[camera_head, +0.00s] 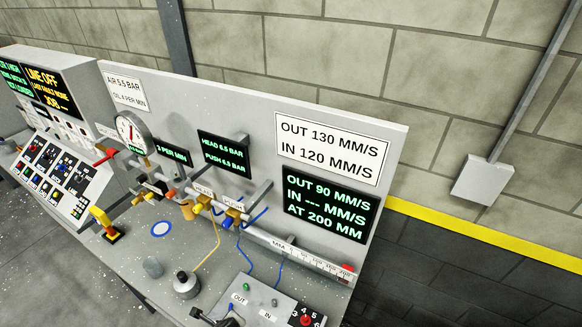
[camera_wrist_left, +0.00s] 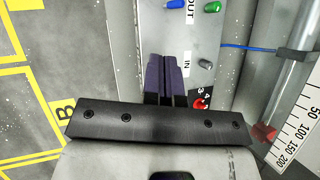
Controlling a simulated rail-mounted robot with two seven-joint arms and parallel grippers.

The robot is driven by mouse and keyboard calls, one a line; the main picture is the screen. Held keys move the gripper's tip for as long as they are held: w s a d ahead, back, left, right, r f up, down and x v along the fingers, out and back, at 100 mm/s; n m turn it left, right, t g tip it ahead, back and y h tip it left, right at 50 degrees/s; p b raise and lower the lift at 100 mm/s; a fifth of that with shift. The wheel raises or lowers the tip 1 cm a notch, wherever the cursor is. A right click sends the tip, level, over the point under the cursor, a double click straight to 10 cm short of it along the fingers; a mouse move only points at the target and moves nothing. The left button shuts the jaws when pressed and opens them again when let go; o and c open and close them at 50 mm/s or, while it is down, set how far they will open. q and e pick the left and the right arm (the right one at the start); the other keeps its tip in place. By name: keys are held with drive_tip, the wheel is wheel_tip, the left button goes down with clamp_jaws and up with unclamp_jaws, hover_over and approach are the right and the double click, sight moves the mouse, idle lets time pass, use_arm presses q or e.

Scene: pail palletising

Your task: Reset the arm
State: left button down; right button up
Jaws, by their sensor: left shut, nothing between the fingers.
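My left gripper (camera_wrist_left: 168,80) is in the left wrist view, with its two dark fingers together and nothing between them. The fingertips are over the light grey valve box (camera_wrist_left: 192,35) marked OUT and IN, next to the IN label. Whether they touch the box I cannot tell. The valve box also shows at the bottom of the head view (camera_head: 262,290), where a dark part at the lower edge may be a bit of my gripper. My right gripper is in neither view.
On the box are a blue knob (camera_wrist_left: 176,4), a green knob (camera_wrist_left: 212,7), a grey knob (camera_wrist_left: 205,64) and a red knob (camera_wrist_left: 203,103). A scale (camera_wrist_left: 296,125) lies to the right.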

use_arm(q)
drive_tip(key=s+d+r+n+t+h, duration=0.1)
drive_tip(key=s+d+r+n+h, duration=0.1)
drive_tip(key=r+n, duration=0.8)
drive_tip(key=s+d+r+n+t+h, duration=0.1)
drive_tip(key=d+r+n+t, duration=0.15)
drive_tip(key=r+n, duration=0.75)
drive_tip(key=s+a+r+n, duration=0.15)
drive_tip(key=s+a, duration=0.25)
drive_tip(key=s, duration=0.6)
drive_tip(key=s+a+f+g, duration=0.1)
drive_tip(key=s+f, duration=0.3)
drive_tip(key=s, duration=0.4)
drive_tip(key=s+a+f+n+g, duration=0.1)
drive_tip(key=s+f+g, duration=0.3)
drive_tip(key=s, duration=0.4)
drive_tip(key=shift+a+f, duration=0.4)
drive_tip(key=shift+f, duration=0.3)
drive_tip(key=shift+n+g, duration=0.25)
